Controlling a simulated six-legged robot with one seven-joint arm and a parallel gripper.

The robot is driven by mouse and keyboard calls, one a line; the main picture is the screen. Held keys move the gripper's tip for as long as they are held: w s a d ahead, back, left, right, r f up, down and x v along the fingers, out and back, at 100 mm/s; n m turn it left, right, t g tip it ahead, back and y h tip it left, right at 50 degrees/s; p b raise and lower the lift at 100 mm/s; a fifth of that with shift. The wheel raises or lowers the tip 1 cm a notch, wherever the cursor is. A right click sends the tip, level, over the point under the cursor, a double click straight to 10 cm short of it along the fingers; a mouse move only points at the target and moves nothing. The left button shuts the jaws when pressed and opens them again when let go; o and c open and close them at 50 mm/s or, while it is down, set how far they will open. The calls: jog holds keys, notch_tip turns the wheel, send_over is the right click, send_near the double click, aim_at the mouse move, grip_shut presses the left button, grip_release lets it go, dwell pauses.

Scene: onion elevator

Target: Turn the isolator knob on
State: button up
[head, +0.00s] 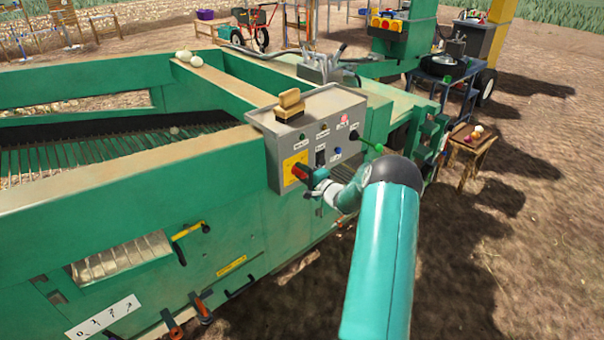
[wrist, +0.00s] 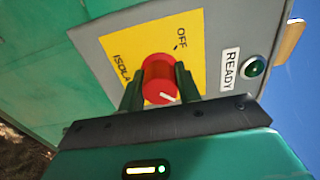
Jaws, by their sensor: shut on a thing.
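The red isolator knob (wrist: 157,75) sits on a yellow plate (wrist: 135,45) lettered "ISOLA..." and "OFF" on the grey control box. In the wrist view my gripper (wrist: 159,88) has one dark finger on each side of the knob and is shut on it. The knob's white mark points down and right in that view, away from the "OFF" lettering. The lower edge of the plate is hidden behind my gripper. In the head view the knob (head: 300,170) shows at the box's lower left, with my gripper (head: 311,176) against it.
The grey control box (head: 330,120) carries several small switches and lamps, and a wooden-topped object (head: 289,103) stands on it. A green "READY" lamp (wrist: 255,66) is beside the yellow plate. The green machine frame (head: 230,210) lies left; open ground lies right.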

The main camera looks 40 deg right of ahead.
jog(key=o, duration=1)
jog(key=shift+c, duration=0.2)
jog(key=shift+s, duration=0.15)
jog(key=s, duration=1.3)
jog(key=shift+s+d, duration=0.2)
jog(key=shift+s, duration=0.1)
